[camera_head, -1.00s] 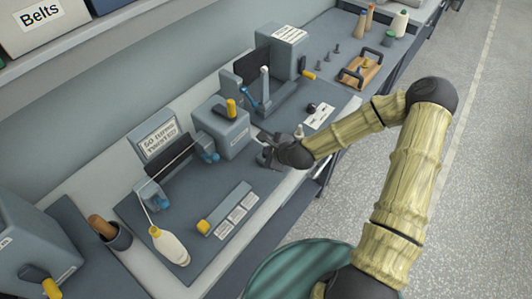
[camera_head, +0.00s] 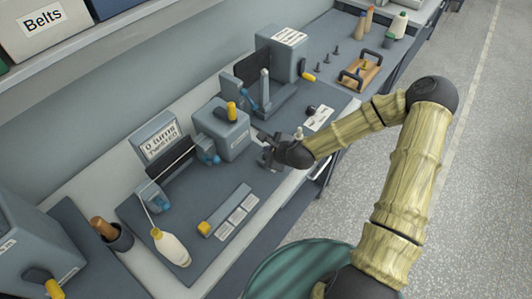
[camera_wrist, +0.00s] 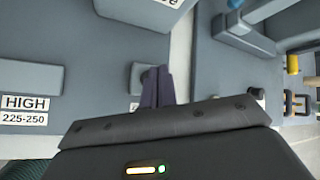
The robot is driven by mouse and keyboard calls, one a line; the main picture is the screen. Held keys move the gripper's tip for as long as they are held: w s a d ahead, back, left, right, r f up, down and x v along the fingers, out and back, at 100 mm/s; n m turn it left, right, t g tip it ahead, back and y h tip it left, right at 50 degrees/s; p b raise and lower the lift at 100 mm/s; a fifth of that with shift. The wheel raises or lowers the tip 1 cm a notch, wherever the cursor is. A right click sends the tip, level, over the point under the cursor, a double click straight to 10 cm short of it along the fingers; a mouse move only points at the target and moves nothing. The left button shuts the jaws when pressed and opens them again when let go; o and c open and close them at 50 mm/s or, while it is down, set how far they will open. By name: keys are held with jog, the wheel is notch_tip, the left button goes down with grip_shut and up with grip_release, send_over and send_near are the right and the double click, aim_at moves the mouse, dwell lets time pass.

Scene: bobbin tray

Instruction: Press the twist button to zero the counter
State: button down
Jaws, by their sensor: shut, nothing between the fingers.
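The counter (camera_head: 160,137) is a grey box on the left half of the bench. Its display reads 0 turns twisted. My gripper (camera_head: 264,138) is over the front edge of the dark work mat, right of the grey box with a yellow knob. In the wrist view its dark fingers (camera_wrist: 157,88) are together with nothing between them. A small grey block (camera_wrist: 141,77), which looks like the twist button, is just left of the fingers there. A label below it is mostly hidden. I cannot tell whether the fingers touch it. In the head view my gripper largely covers that spot.
The grey box with the yellow knob (camera_head: 220,133) stands close left of my gripper. A black knob with a white label (camera_head: 320,118) is to the right.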

jog(key=shift+r, duration=0.25)
notch_tip(320, 180, up, 5)
jog(key=p, duration=0.4)
jog(key=shift+f, duration=0.1)
dwell(0.9)
jog(key=s+d+r+n+g+h+b, duration=0.1)
jog(key=s+d+r+n+g+h, duration=0.1)
jog(key=s+d+r+n, duration=0.4)
jog(key=s+d+r+n+g+h+b, duration=0.1)
jog(key=s+d+r+n+g+h, duration=0.2)
jog(key=s+d+r+n, duration=0.4)
jog(key=s+d+n, duration=0.1)
jog(key=s+n, duration=0.3)
jog(key=n, duration=0.3)
jog(key=shift+s+d+b, duration=0.3)
jog(key=shift+s+b, duration=0.1)
